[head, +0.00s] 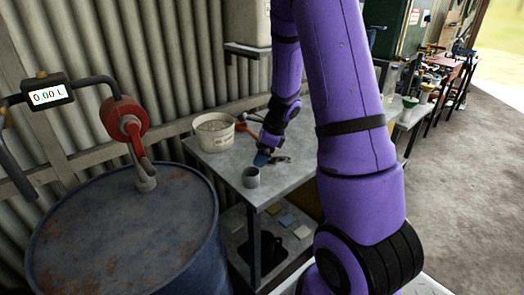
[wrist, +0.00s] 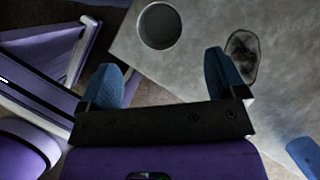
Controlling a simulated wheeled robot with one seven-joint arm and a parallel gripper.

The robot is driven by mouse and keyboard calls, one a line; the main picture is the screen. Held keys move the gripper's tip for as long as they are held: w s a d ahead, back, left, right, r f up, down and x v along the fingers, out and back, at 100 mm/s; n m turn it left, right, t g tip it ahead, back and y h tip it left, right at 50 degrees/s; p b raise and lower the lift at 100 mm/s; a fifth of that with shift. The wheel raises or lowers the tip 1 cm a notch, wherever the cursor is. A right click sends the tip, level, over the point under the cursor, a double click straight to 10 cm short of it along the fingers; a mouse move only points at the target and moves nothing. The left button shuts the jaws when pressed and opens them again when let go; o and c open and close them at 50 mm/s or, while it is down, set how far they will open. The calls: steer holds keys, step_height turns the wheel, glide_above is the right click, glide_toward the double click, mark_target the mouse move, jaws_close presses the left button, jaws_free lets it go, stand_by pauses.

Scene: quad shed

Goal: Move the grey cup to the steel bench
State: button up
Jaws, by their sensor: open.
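The grey cup (head: 251,178) stands upright near the front corner of a grey-topped table (head: 225,166). In the wrist view, the cup (wrist: 160,26) shows from above as a round rim with a grey inside, and it looks empty. My gripper (head: 262,159) is just behind and above the cup in the head view. In the wrist view, my gripper (wrist: 161,62) has its two blue fingers wide apart with nothing between them. The cup lies beyond the fingertips, apart from them. I cannot tell which surface is the steel bench.
A white bucket (head: 213,134) stands on the table at the back left. A dark oval thing (wrist: 242,55) lies by the right finger. A rusty blue drum (head: 125,235) with a red pump stands at the left. Another bench (head: 412,117) stands at the right, beside clear floor.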

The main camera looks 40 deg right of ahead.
steer(key=s+a+r+n, duration=0.4)
steer(key=a+r+n, duration=0.25)
steer(key=r, duration=0.35)
steer(key=s+a+r+n, duration=0.45)
steer(key=r+n, duration=0.25)
steer(key=r, duration=0.2)
steer(key=s+a+r+n+t+h, duration=0.1)
steer(key=s+a+r+n, duration=0.1)
steer(key=s+r+n, duration=0.2)
steer(key=s+a+r+n+t+h, duration=0.1)
steer(key=s+r+n, duration=0.3)
steer(key=s+n, duration=0.5)
steer(key=shift+s+a+r+h, duration=0.4)
steer(key=shift+s+a+h, duration=0.35)
steer(key=shift+s, duration=0.5)
steer(key=shift+c, duration=0.2)
